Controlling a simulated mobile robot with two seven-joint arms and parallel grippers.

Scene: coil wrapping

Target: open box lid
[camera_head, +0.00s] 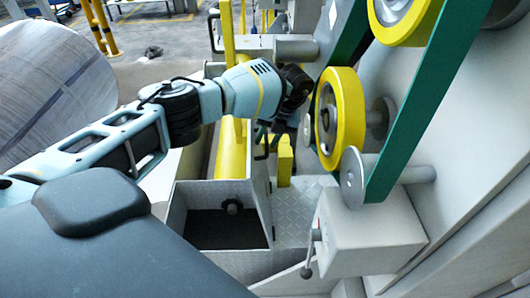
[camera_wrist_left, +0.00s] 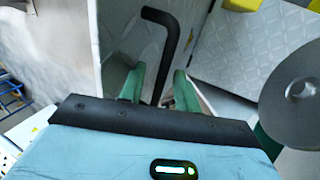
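I cannot tell for sure whether this panel is the box lid. My left gripper (camera_wrist_left: 158,77) has its two green-lined fingers apart, one on each side of the handle, with gaps showing between. The fingers are mostly hidden there. My right gripper is not in view.
A yellow wheel (camera_head: 341,118) and a green belt (camera_head: 425,105) stand close to the right of my left gripper. A grey block with a small lever (camera_head: 308,262) is at lower right. A large wrapped coil (camera_head: 45,85) is at the left.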

